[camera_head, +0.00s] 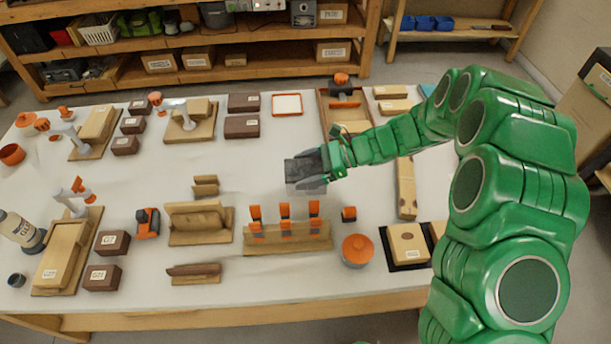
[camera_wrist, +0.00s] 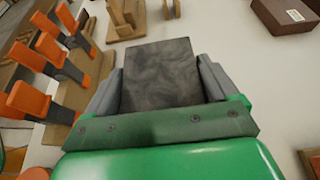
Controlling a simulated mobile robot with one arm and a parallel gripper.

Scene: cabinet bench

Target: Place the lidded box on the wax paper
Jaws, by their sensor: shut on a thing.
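My gripper (camera_head: 311,171) is shut on a dark grey, mottled box (camera_head: 300,167), held above the middle of the table. Its flat dark face fills the space between the two grey fingers in the wrist view (camera_wrist: 160,72). In the head view a paler lower part shows under the dark top, so this looks like the lidded box; no lid seam is clear. A white square sheet with an orange border (camera_head: 287,104), likely the wax paper, lies flat behind the gripper and slightly left. It looks bare, and the held box is apart from it.
An orange-and-wood rack (camera_head: 287,240) stands in front of the gripper, also left in the wrist view (camera_wrist: 50,55). Brown boxes (camera_head: 242,126) lie left of the sheet. A wooden tray (camera_head: 335,118) stands to its right. The white tabletop between gripper and sheet is clear.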

